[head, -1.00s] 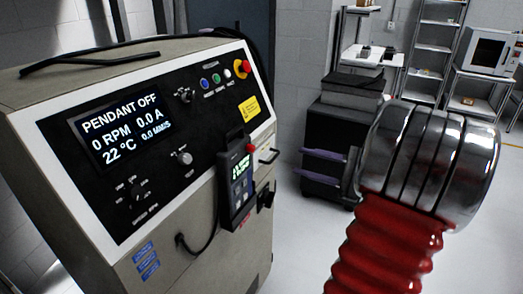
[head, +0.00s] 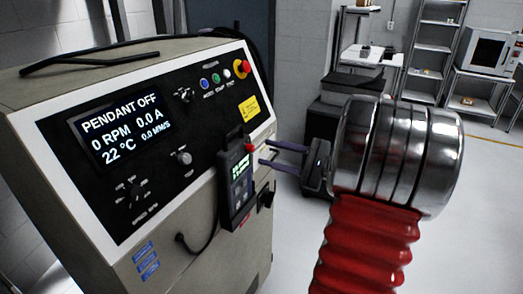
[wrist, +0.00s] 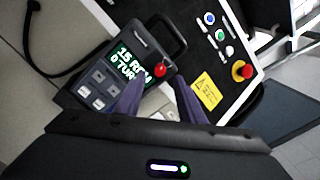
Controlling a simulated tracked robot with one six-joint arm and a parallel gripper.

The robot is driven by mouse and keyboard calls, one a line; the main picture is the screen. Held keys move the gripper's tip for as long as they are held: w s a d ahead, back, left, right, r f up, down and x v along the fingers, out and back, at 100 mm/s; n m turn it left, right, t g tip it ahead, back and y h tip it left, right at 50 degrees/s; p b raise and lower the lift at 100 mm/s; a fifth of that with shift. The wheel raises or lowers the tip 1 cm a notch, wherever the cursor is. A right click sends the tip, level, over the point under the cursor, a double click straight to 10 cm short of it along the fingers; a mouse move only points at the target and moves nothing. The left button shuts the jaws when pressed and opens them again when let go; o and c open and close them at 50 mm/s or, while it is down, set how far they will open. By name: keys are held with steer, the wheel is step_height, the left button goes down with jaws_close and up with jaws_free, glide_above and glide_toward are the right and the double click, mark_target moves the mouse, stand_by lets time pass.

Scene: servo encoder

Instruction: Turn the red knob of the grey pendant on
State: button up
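The grey pendant (head: 237,186) hangs on the front of the control cabinet, with a lit green-on-dark screen. Its red knob (head: 250,145) sticks out at the upper right of the pendant. In the wrist view the red knob (wrist: 161,70) stands beside the pendant's screen (wrist: 132,65). My gripper (head: 264,152) is open and empty, its two purple-grey fingers pointing at the knob from the right. In the wrist view the fingertips (wrist: 160,81) lie on either side of and just below the knob; I cannot tell whether they touch it.
The cabinet display (head: 122,121) reads "PENDANT OFF", 0 RPM. A red emergency button (head: 242,68) on a yellow base and small coloured buttons sit above the pendant. A black cable (head: 205,235) hangs below it. A black cart (head: 335,115) stands behind; the floor at right is clear.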

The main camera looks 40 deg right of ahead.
mark_target(254, 149)
steer(key=shift+x, duration=2.15)
steer(key=shift+c, duration=0.6)
